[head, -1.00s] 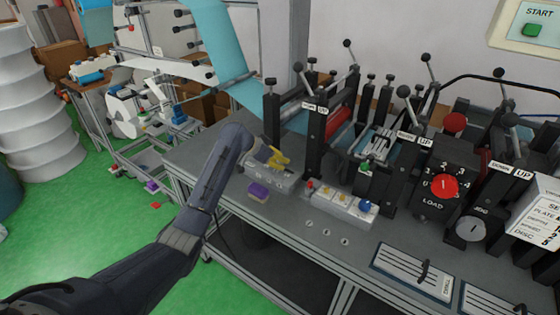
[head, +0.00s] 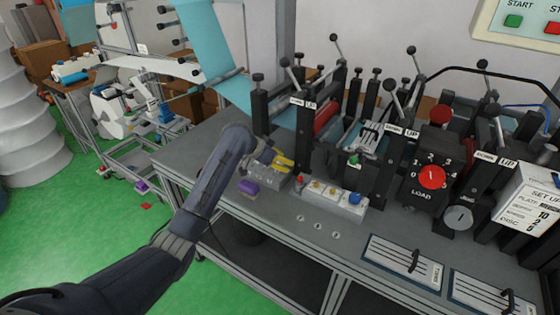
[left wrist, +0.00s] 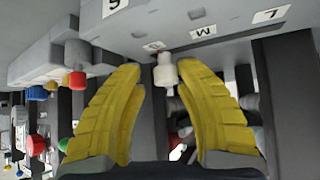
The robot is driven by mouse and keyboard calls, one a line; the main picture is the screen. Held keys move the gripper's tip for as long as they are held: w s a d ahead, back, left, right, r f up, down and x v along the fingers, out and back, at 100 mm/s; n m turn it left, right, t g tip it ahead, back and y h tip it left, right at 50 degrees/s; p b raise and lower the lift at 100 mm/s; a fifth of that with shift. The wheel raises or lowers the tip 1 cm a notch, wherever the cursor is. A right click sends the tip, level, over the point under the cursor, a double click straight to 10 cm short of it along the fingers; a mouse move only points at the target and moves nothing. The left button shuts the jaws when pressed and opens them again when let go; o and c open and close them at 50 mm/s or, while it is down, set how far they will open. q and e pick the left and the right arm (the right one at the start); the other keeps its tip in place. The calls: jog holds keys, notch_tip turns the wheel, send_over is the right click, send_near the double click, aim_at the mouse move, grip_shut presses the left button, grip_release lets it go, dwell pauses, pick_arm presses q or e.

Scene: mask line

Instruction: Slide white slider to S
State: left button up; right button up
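The white slider knob (left wrist: 165,73) shows in the left wrist view, between the fingertips of my left gripper (left wrist: 160,72). The yellow fingers are apart, with a gap beside the knob, closer on the right. In the head view, my left gripper (head: 282,160) is at the grey slider box (head: 272,187) on the bench; the knob cannot be made out there. My right gripper is not in view.
A purple block (head: 249,187) sits by the box's left side. A white button panel (head: 330,197) with red, yellow and blue buttons is to its right. Black press posts (head: 304,138) rise behind. The bench top (head: 285,222) in front is mostly clear.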

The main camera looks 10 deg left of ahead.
pick_arm(q)
jog(key=shift+o, duration=0.7)
jog(key=shift+a, duration=0.15)
jog(key=shift+s+a+r, duration=0.1)
jog(key=shift+a+r, duration=0.05)
jog(key=shift+r, duration=0.05)
jog(key=v, duration=1.1)
jog(key=shift+s+r, duration=0.2)
